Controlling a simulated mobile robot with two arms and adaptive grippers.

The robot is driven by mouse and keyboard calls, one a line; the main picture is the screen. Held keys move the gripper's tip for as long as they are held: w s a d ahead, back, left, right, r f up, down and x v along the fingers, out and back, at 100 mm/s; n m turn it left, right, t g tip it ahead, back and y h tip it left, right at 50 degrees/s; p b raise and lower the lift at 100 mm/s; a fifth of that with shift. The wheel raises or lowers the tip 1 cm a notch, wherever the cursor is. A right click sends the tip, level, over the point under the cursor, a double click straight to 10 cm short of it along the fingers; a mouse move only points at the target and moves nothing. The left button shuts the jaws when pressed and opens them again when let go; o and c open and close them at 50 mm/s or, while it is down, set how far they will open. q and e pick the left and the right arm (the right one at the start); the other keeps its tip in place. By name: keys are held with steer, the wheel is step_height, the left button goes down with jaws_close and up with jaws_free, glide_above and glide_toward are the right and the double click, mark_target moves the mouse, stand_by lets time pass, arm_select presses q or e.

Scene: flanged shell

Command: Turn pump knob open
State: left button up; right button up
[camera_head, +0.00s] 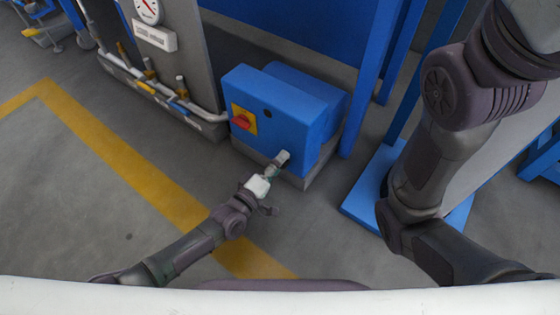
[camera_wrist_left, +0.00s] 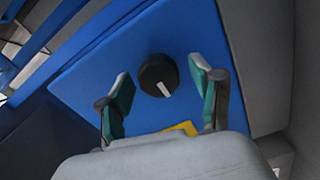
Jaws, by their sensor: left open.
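A round black knob (camera_wrist_left: 158,75) with a white pointer mark sits on the front of the blue pump box (camera_head: 288,122). In the left wrist view the mark points down and slightly right. The knob shows as a small dark disc in the head view (camera_head: 267,114). My left gripper (camera_head: 283,156) is in front of the box, below the knob in the head view. In the left wrist view its open fingers (camera_wrist_left: 160,72) appear on either side of the knob, with gaps on both sides. I cannot tell how far off the knob is. My right gripper is out of view.
A red switch on a yellow plate (camera_head: 243,119) is left of the knob. A grey cabinet with a gauge (camera_head: 148,10) and pipes (camera_head: 185,103) stands at left. Blue posts (camera_head: 374,70) rise at right. The floor in front, with a yellow line (camera_head: 115,150), is clear.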

arm_select(q)
steer(key=v, duration=1.1)
steer(key=shift+a, duration=0.15)
steer(key=shift+s, duration=0.15)
